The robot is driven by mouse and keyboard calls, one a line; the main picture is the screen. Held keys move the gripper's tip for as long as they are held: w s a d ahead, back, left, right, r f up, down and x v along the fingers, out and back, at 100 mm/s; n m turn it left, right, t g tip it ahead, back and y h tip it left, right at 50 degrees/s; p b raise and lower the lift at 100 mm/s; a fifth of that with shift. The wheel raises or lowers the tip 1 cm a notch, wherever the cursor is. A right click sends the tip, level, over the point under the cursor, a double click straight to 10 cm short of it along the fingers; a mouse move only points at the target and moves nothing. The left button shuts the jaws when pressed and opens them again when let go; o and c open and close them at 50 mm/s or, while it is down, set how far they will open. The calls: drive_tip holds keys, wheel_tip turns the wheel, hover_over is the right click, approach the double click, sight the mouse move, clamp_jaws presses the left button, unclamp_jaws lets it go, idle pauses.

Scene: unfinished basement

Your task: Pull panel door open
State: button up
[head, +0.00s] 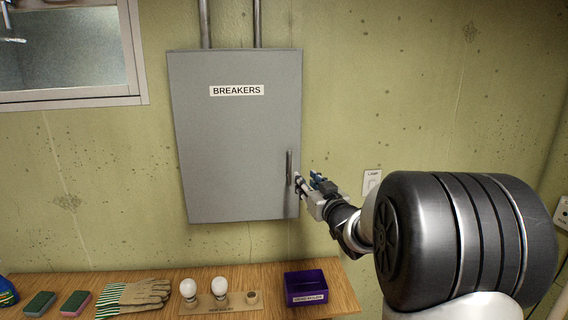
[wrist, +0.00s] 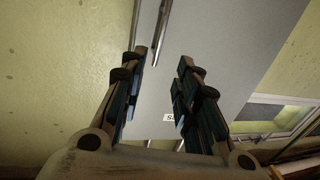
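The grey breaker panel door (head: 236,140), labelled "BREAKERS", appears shut on the wall. Its vertical bar handle (head: 289,167) is near the door's right edge. My gripper (head: 306,181) is just right of the handle's lower part. In the wrist view the fingers of my gripper (wrist: 160,68) are open with a clear gap and nothing between them. The handle (wrist: 160,33) shows beyond the fingertips, roughly in line with the gap. The grey door (wrist: 220,55) fills the view behind the right finger. I see no clear contact with the handle.
A wooden bench (head: 262,276) runs below the panel. It carries a purple bin (head: 306,288), a bulb holder (head: 218,302), gloves (head: 135,297) and sponges (head: 75,303). A light switch (head: 371,181) is right of the panel; a window (head: 70,55) is at upper left.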

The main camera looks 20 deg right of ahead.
sight(290, 165)
drive_tip(key=w, duration=0.4)
drive_tip(key=w+d, duration=0.1)
drive_tip(key=w, duration=0.9)
drive_tip(key=shift+w+d, duration=0.15)
drive_tip(key=shift+w, duration=0.1)
clamp_jaws()
